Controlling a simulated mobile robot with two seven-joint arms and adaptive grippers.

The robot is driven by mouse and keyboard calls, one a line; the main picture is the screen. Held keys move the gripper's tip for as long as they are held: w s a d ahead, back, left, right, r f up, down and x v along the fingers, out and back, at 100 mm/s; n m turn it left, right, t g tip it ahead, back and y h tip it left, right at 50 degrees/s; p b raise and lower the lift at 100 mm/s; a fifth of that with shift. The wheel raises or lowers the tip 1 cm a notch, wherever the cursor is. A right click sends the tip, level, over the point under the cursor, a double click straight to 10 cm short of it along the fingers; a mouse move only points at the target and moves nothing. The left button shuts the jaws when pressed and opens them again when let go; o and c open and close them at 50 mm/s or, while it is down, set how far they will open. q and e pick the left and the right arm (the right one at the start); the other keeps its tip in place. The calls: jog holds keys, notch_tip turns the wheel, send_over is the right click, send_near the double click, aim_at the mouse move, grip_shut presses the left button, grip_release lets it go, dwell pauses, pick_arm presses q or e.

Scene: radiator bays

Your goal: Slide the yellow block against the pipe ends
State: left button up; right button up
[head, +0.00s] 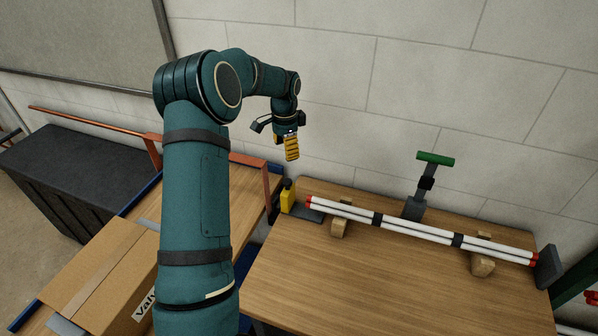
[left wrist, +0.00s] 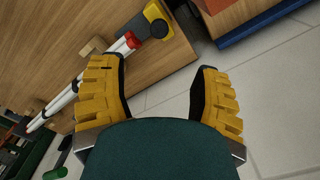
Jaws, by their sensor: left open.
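The yellow block (head: 287,196) stands upright at the left end of the wooden table, with a dark knob on top and a dark flat plate beside it. It also shows at the top of the left wrist view (left wrist: 155,14). White pipes (head: 425,230) with red ends lie bundled on the table; their left ends (head: 308,201) are close to the block, and any contact is unclear. My left gripper (head: 292,158) has yellow fingers and hangs above and behind the block. In the left wrist view its fingers (left wrist: 162,85) are apart with nothing between them. My right gripper is out of view.
Wooden supports (head: 483,262) carry the pipes, and a dark end plate (head: 548,267) stands at their right end. A green-handled clamp (head: 434,159) rises behind them. A cardboard box (head: 95,270) is on the left bench. The front tabletop (head: 360,285) is clear.

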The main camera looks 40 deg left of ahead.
aim_at(287, 181)
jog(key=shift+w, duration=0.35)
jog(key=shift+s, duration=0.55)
pick_arm(q)
notch_tip(287, 181, down, 14)
jog(key=shift+r, duration=0.15)
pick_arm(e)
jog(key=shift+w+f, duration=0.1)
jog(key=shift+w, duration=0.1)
